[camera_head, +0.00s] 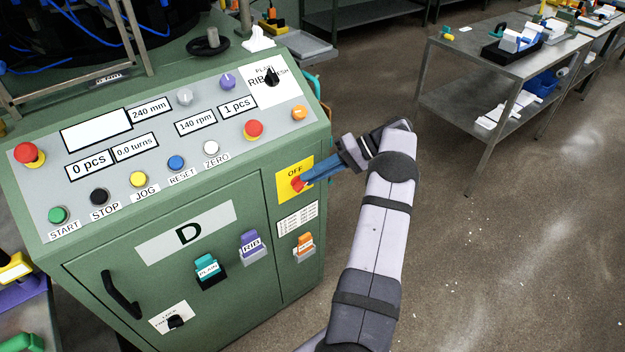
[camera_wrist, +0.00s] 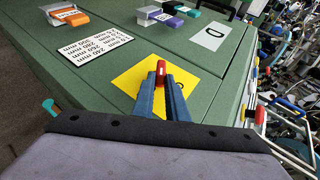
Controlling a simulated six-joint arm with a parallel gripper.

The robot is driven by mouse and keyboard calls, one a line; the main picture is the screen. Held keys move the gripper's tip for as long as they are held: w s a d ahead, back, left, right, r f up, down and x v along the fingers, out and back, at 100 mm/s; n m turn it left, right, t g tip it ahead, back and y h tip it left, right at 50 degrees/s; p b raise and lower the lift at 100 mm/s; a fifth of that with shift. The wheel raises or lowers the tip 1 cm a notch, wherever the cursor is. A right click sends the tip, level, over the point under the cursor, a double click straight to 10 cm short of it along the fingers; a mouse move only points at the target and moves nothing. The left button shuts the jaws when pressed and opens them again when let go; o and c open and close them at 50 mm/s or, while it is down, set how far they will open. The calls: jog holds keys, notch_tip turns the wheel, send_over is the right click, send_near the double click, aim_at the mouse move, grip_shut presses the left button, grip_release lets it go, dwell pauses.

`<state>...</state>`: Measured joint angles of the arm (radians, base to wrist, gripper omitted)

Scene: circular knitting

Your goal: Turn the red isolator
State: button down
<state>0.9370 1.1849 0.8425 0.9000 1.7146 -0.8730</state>
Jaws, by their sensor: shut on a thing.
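The red isolator (camera_wrist: 161,67) is a small red handle on a yellow plate (camera_wrist: 128,82) on the green cabinet's front. In the head view the isolator (camera_head: 297,183) sits under the word OFF on the yellow plate (camera_head: 283,184), at the panel's right part. My gripper (camera_head: 304,180) reaches in from the right, its blue fingers at the isolator. In the wrist view my gripper (camera_wrist: 161,76) is shut on the red handle, one finger on each side. The fingers hide part of the handle and the plate's lettering.
The green cabinet (camera_head: 160,290) carries a sloped control panel (camera_head: 130,180) with buttons, a red knob (camera_head: 253,129) and displays. A white label (camera_head: 298,218) and an orange holder (camera_head: 303,244) sit below the isolator. Open floor lies right, with a metal table (camera_head: 500,55) beyond.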

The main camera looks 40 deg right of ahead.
jog(key=shift+a+f+y+b, duration=0.15)
jog(key=shift+f+y+b, duration=0.55)
jog(key=shift+y+b, duration=0.25)
jog(key=c, duration=1.8)
grip_release()
jog(key=shift+o, duration=0.2)
jog(key=shift+r, duration=0.2)
jog(key=shift+r, duration=0.1)
notch_tip(320, 180, up, 10)
jog(key=shift+b, duration=0.35)
